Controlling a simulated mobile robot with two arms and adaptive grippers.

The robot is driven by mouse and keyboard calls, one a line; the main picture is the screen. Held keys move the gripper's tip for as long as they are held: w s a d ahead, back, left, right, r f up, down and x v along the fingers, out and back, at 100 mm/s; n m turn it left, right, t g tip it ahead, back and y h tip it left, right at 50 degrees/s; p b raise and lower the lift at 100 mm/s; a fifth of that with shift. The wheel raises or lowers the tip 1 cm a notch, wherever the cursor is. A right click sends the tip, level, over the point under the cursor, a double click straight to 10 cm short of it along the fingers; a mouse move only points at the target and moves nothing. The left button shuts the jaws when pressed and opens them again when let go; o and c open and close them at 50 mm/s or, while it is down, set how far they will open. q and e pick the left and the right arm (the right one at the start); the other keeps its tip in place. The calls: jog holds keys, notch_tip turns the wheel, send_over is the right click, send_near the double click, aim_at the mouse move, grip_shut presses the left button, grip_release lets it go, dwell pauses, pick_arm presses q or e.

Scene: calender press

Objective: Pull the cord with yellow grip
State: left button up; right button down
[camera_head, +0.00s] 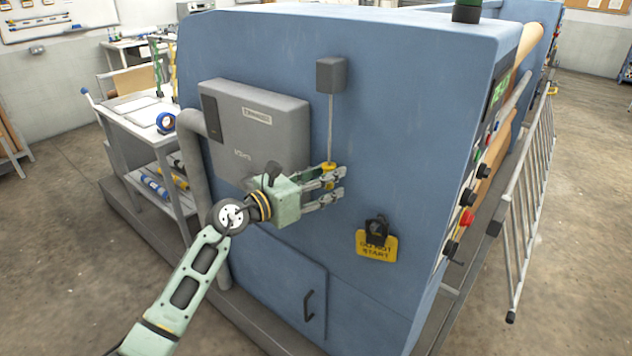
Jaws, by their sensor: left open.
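The cord (330,125) hangs straight down from a grey box (331,74) on the blue press side. Its yellow grip (328,167) is at the lower end. My left gripper (335,184) is open, with its fingers pointing right at the height of the grip. The yellow grip shows at and between the fingers, partly hidden by them. I cannot tell whether the fingers touch it. My right gripper is not in view.
The blue press (400,110) fills the middle. A grey cabinet (255,125) sits left of the cord. A yellow "do not start" tag (376,245) hangs lower right. Buttons and a rail (515,220) line the right side. A white cart (140,125) stands left.

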pick_arm(q)
jog(key=v, duration=1.2)
jog(key=shift+f, duration=0.1)
